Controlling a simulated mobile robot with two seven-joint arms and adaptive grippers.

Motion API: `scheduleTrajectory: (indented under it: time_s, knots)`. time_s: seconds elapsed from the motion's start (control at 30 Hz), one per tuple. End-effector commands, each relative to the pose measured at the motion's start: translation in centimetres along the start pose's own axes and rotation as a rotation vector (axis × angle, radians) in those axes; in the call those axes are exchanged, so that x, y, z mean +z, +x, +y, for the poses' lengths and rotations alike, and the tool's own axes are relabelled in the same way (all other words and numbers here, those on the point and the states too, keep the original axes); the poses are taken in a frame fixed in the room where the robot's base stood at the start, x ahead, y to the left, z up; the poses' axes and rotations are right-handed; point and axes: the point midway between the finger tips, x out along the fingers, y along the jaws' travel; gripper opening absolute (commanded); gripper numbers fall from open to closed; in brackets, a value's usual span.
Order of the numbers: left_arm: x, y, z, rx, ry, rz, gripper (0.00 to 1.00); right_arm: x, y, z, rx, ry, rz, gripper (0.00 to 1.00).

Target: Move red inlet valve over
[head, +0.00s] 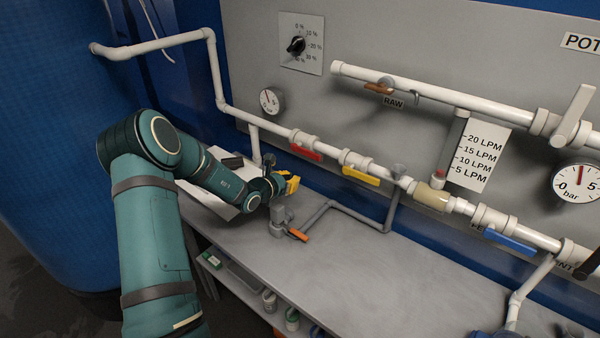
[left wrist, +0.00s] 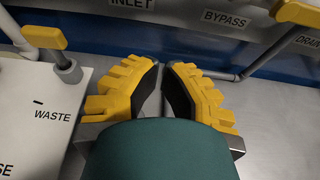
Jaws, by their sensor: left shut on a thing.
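The red inlet valve handle (head: 305,152) is on the white pipe, left of the yellow valve handle (head: 360,175). It lies roughly along the pipe and is seen in full. My left gripper (head: 291,183) has yellow fingers and is just below the red handle in the head view, visibly apart from it there. In the left wrist view its padded fingers (left wrist: 163,95) close around a narrow grey gap. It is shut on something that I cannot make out. The INLET label (left wrist: 132,3) shows above the fingers. No red handle shows in that view. My right gripper is not in view.
The grey bench (head: 330,270) carries a grey valve with an orange handle (head: 298,235) close to my left gripper. A blue valve handle (head: 510,240) is at right. The bench's middle front is clear.

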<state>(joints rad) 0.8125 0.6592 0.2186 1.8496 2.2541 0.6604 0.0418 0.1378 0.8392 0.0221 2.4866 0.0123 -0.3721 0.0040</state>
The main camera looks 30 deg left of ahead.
Motion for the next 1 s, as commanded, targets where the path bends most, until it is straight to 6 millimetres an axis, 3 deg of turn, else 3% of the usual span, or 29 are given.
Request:
scheduleTrajectory:
  time_s: [0.47, 0.5, 0.63, 1.0]
  knots:
    - [-0.2, 9.0, -0.2, -0.004, 0.000, 0.001, 0.00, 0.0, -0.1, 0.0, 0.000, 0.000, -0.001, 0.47]
    - [1.0, 8.4, -0.1, -0.001, 0.003, 0.000, 0.00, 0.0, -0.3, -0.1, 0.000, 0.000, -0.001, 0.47]
    - [2.6, 7.7, -0.1, -0.002, 0.002, 0.000, 0.00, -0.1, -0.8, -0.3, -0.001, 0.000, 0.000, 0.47]
    - [3.7, 7.3, -0.2, -0.003, 0.002, 0.003, 0.00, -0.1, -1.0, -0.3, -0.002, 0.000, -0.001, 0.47]
